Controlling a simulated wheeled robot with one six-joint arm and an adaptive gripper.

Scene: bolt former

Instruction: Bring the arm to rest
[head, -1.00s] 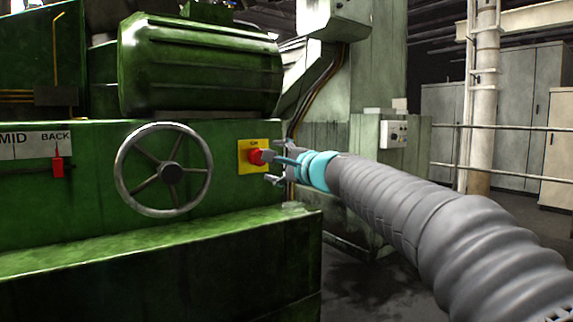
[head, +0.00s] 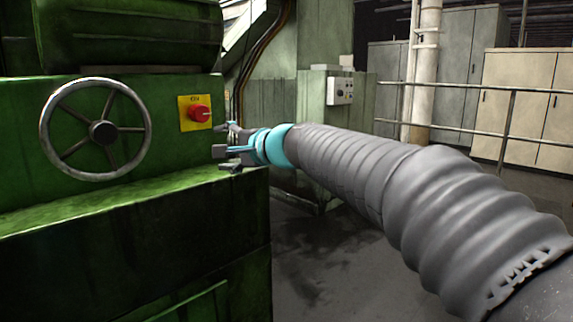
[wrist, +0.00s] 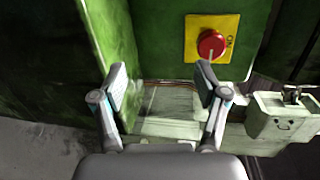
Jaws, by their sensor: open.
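My gripper (head: 226,152) is open and empty in the head view. It is beside the green machine's right front corner, below and to the right of the red knob (head: 200,113) on its yellow plate. In the wrist view the two fingers of my gripper (wrist: 160,88) are spread apart with nothing between them. The red knob (wrist: 211,44) and yellow plate (wrist: 192,40) are beyond the fingertips there, apart from them. My arm, in a grey ribbed sleeve, runs from the lower right of the head view to the gripper.
The green machine (head: 150,235) fills the left, with a handwheel (head: 97,130) and a ledge near my gripper. A grey control box (head: 340,91) is on a column behind. Railings (head: 470,127) and cabinets (head: 520,90) stand at the right. Open floor (head: 330,260) lies under my arm.

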